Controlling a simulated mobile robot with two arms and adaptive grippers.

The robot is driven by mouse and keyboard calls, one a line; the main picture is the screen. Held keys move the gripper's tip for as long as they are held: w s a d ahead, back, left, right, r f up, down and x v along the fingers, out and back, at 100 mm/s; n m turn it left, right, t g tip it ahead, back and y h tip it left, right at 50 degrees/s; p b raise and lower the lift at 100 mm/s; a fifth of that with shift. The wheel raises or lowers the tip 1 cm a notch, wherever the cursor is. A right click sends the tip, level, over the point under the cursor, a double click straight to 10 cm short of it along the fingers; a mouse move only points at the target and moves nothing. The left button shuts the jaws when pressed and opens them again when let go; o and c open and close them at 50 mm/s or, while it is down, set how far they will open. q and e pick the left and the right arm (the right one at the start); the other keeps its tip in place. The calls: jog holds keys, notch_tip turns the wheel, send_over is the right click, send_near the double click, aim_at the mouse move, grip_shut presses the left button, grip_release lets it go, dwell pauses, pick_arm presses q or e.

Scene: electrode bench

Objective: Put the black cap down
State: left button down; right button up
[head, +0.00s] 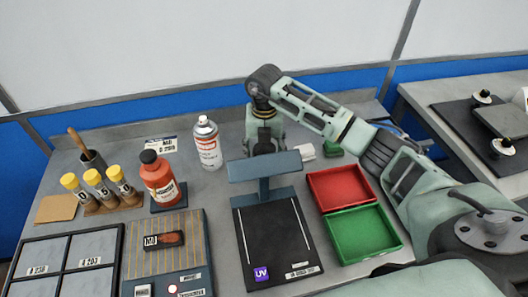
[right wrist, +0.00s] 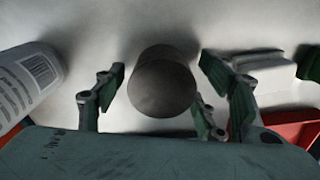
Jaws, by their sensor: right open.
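The black cap (right wrist: 163,82) shows in the right wrist view as a dark, round cylinder between the fingers of my right gripper (right wrist: 160,100). The fingers are open, with a gap on both sides of the cap. The pale bench top is behind it, and I cannot tell for certain whether its base rests there. In the head view my right gripper (head: 265,143) points down behind the blue-grey lamp stand (head: 265,168), which hides the fingertips and the cap. My left gripper is not in view.
A white spray can (head: 207,143) stands left of the gripper, beside an orange bottle (head: 160,180) with a black top. A red tray (head: 340,188) and a green tray (head: 362,233) lie to the right. Small white and green items (head: 305,151) lie close right of the gripper.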

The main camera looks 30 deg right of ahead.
aim_at(264, 149)
jog(key=shift+r, duration=0.1)
jog(key=shift+r, duration=0.25)
notch_tip(264, 149, up, 10)
jog(key=shift+r+b, duration=0.25)
jog(key=shift+b, duration=0.55)
jog(key=shift+r, duration=0.55)
